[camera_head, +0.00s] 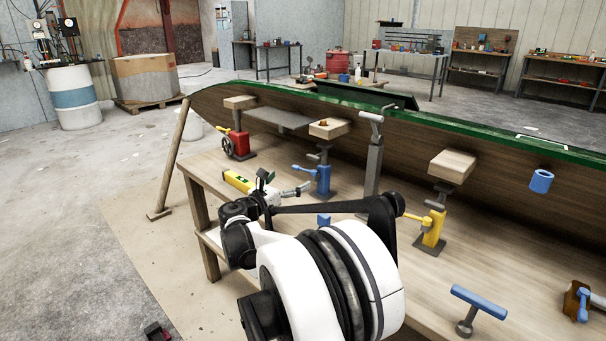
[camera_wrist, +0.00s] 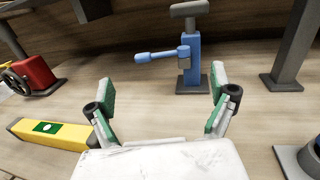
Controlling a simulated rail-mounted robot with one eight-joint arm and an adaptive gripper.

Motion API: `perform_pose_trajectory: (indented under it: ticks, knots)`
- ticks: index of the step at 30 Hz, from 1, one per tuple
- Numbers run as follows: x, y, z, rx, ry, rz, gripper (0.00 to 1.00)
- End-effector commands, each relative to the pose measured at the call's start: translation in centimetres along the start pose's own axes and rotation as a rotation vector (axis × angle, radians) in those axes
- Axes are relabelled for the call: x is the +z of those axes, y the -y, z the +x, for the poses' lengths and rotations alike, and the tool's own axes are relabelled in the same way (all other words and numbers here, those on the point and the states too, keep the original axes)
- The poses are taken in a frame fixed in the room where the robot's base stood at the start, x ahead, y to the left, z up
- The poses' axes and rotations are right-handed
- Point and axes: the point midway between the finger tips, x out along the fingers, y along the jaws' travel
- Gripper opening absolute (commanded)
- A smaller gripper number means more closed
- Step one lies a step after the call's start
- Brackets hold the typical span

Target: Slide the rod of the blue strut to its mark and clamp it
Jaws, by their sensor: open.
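The blue strut (camera_head: 323,180) stands upright on the wooden bench by the hull. It also shows ahead of my gripper in the wrist view (camera_wrist: 192,62). Its lever (camera_wrist: 158,56) sticks out to the left. Its grey rod (camera_wrist: 187,23) rises from the top with a crosspiece on it. In the head view a wooden block (camera_head: 329,130) is above the strut. I cannot make out a mark on the rod. My gripper (camera_wrist: 162,88) is open and empty, its green-padded fingers apart and short of the strut. It shows small in the head view (camera_head: 285,185).
A red strut with a handwheel (camera_wrist: 35,73) stands left. A yellow box with a green label (camera_wrist: 55,133) lies left of my gripper. A grey post (camera_wrist: 292,55) is to the right. A yellow strut (camera_head: 432,230) and a blue-handled tool (camera_head: 478,302) are farther right.

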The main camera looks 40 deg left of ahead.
Motion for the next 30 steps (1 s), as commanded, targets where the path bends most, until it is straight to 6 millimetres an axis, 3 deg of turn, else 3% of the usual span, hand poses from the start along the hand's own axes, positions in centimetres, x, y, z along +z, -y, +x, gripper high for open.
perform_pose_trajectory:
  ticks: [6, 12, 18, 27, 30]
  knots:
    - [-0.2, 0.1, 4.2, -0.002, 0.0, 0.001, 0.9]
    - [-0.2, 0.0, 7.0, -0.001, 0.0, 0.001, 0.9]
    - [0.0, 0.0, 8.2, 0.0, -0.001, 0.001, 0.9]
    - [0.0, 0.0, 8.4, 0.0, -0.001, 0.001, 0.9]
    - [0.0, 0.0, 8.4, 0.0, -0.001, 0.001, 0.77]
